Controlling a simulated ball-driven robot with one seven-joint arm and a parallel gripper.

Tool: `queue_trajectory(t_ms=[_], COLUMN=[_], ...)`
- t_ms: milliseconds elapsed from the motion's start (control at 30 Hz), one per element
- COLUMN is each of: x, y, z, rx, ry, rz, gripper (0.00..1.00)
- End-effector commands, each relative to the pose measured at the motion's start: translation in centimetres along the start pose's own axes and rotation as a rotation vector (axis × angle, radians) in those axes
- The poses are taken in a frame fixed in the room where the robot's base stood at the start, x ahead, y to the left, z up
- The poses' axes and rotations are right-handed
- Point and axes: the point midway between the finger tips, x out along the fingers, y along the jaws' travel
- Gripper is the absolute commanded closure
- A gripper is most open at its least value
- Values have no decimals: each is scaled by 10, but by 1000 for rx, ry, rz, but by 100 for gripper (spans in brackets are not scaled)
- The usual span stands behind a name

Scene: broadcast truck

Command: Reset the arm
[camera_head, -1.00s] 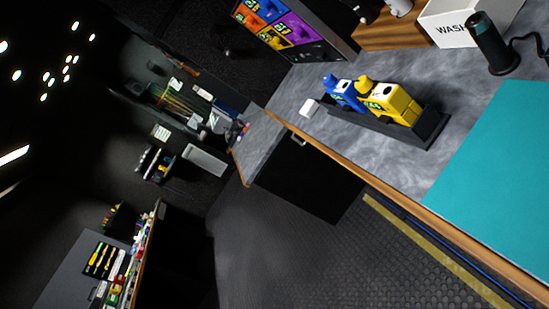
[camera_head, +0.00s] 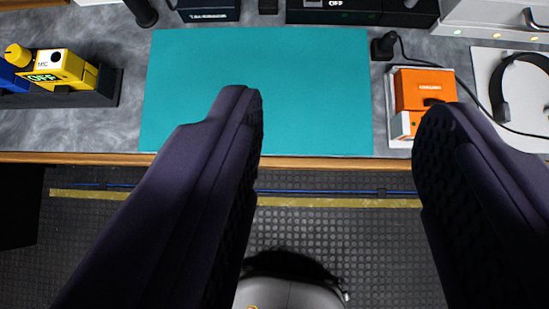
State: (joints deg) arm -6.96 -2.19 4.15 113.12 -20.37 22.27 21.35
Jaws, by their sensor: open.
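My gripper (camera_head: 338,118) shows as two dark padded fingers in the lower half of the head camera view. The fingers are wide apart with nothing between them. They appear above the front edge of a grey counter (camera_head: 420,47), and a teal mat (camera_head: 290,70) on the counter shows between and beyond them. My arm itself does not show apart from the fingers.
A yellow device (camera_head: 68,68) stands in a dark rack at the left. An orange device (camera_head: 425,88) sits in a pale tray by the right finger. A headset (camera_head: 498,90) with a cable lies at the far right.

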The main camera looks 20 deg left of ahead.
Motion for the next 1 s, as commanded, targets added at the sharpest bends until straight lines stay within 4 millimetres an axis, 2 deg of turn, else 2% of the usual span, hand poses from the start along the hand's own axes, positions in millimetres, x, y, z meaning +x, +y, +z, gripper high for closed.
queue_trajectory(t_ms=[333,400,467,567,600,733,800,900,1000], x=[0,-5,-18,-59,-81,-163,-204,-248,-273], y=[0,2,8,26,35,60,70,79,83], z=[0,-7,-22,-63,-81,-133,-151,-167,-174], rx=[0,4,16,42,54,80,86,88,86], ry=[1,14,45,132,174,314,380,447,485], rz=[0,2,6,18,23,31,33,33,33], gripper=[46,46,46,46,46,46,46,46,46])
